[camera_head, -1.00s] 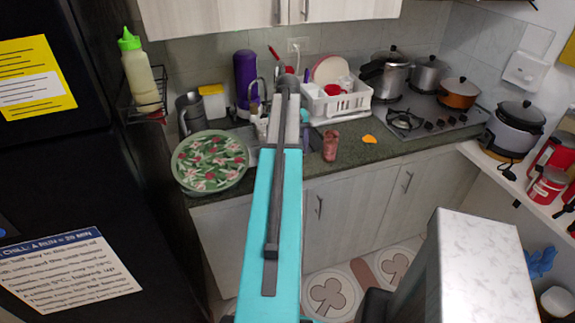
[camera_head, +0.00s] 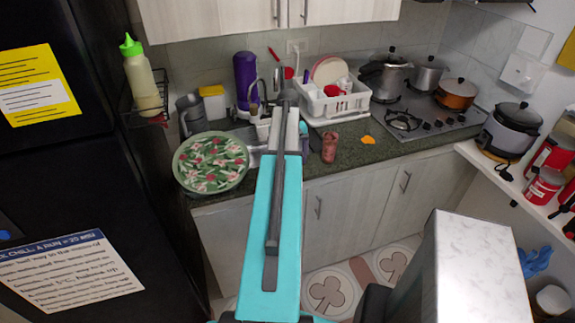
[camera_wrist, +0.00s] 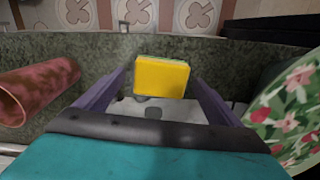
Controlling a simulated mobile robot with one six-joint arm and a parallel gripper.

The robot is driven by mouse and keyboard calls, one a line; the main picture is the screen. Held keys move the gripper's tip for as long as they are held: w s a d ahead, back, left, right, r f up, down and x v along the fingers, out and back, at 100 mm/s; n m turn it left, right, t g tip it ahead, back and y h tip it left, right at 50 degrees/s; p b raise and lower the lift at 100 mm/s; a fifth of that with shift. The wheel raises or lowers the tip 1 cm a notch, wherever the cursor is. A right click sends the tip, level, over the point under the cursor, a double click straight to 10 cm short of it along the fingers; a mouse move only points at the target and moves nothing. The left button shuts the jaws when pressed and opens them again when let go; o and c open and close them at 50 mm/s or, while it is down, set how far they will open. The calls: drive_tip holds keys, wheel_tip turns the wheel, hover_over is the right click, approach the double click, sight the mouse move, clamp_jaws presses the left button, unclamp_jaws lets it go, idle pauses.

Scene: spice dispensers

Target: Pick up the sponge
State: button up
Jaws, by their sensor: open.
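The sponge (camera_wrist: 162,80), a yellow block with a thin green layer along its far edge, shows in the middle of the wrist view. My gripper (camera_wrist: 161,92) has its two purple fingers apart, one on each side of the sponge. I cannot tell whether either finger touches it. In the head view my turquoise arm reaches to the counter by the sink and hides the sponge and most of the gripper.
A reddish cup (camera_head: 329,146) stands right of my arm on the counter (camera_head: 350,152), and also shows in the wrist view (camera_wrist: 38,90). A floral plate (camera_head: 210,163) is on the left. A white dish rack (camera_head: 338,105) is behind. An orange item (camera_head: 368,139) lies farther right.

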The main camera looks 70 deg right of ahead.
drive_tip(key=shift+f, duration=0.7)
drive_tip(key=c, duration=1.1)
